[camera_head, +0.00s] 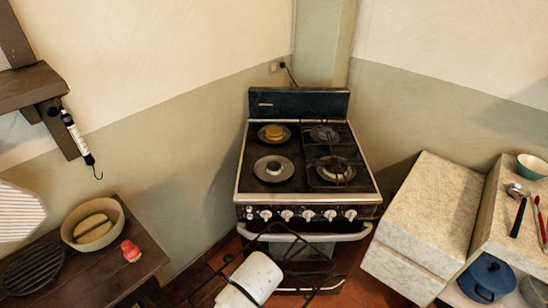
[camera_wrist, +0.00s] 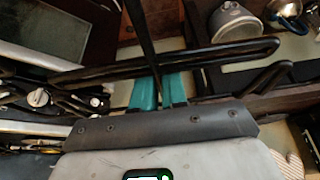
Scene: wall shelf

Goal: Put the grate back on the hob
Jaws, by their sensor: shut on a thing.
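The hob (camera_head: 258,184) is the top of a dark stove against the back corner. A black wire grate (camera_head: 331,165) covers its right burners. The left side is bare of a grate: the front left burner (camera_head: 273,168) is uncovered, and a yellow object (camera_head: 274,131) sits on the rear left burner. Another black grate (camera_head: 318,245) is tilted in front of the oven door, below hob height. My gripper (camera_wrist: 159,90), with teal fingers, is shut on this grate's bar (camera_wrist: 215,57). In the head view, my white wrist hides part of the held grate.
A wooden table (camera_head: 130,268) at left holds a bowl (camera_head: 68,222), a red object (camera_head: 130,251) and a dark round rack (camera_head: 32,269). A pale stone block (camera_head: 432,210) stands close to the stove's right. Utensils (camera_head: 517,208) and a blue pot (camera_head: 486,277) are further right.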

